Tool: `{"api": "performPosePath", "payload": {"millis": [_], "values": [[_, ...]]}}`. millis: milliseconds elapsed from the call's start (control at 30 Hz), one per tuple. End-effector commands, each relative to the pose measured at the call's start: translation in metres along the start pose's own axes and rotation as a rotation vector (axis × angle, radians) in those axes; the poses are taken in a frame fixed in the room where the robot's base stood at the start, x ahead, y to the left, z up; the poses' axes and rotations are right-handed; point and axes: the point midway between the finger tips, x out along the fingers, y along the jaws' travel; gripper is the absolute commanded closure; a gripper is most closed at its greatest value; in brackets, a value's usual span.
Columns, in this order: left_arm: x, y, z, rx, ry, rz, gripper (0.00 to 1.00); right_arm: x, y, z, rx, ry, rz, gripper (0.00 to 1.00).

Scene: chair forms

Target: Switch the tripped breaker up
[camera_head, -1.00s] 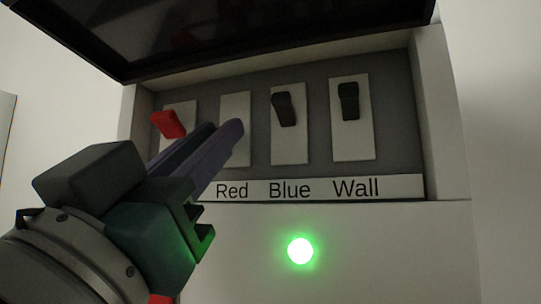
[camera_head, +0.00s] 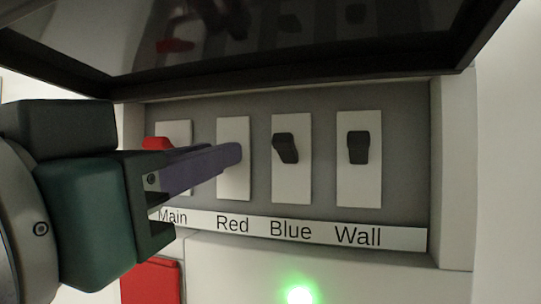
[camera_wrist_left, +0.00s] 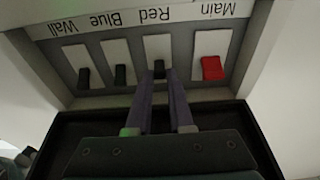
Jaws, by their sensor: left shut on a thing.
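The breaker panel (camera_head: 403,120) has a row of switches on pale plates, labelled Main, Red, Blue and Wall. The Main lever (camera_head: 158,143) is red and partly hidden by my gripper. The Blue lever (camera_head: 286,147) and Wall lever (camera_head: 358,147) are black. My left gripper (camera_head: 234,155) reaches across to the Red plate (camera_head: 234,190) and hides its lever in the head view. In the left wrist view, which shows the panel upside down, its fingers (camera_wrist_left: 160,78) are shut on the dark Red lever (camera_wrist_left: 159,67). My right gripper is out of view.
A dark glossy raised lid (camera_head: 290,50) overhangs the panel and mirrors the switches. The box's side wall (camera_head: 452,180) stands at right. A green light (camera_head: 300,295) glows below the labels. A red object (camera_head: 152,283) shows at lower left.

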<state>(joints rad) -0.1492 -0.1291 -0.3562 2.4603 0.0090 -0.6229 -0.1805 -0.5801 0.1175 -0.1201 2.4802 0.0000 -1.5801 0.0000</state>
Motion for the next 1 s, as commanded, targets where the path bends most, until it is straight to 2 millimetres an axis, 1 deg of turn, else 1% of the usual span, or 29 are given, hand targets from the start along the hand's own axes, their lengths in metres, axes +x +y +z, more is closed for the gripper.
{"api": "performPosePath", "payload": {"millis": [333, 367, 600, 633, 1000], "values": [[0.0003, -0.0003, 0.0003, 0.001, -0.005, -0.001, 1.0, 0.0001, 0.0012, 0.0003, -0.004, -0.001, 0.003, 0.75], [0.0003, -0.0003, 0.0003, 0.001, -0.005, -0.001, 0.79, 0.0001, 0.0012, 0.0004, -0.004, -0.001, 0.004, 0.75], [0.0003, -0.0002, 0.0001, 0.001, -0.004, 0.0, 0.52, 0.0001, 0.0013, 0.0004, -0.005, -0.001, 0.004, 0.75], [0.0003, -0.0001, 0.0001, 0.001, -0.004, 0.0, 0.5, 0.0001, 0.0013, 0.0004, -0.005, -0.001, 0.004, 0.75], [0.0022, -0.0005, 0.0017, 0.001, -0.003, 0.001, 0.5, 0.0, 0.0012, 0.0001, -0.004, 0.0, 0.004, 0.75]]}}
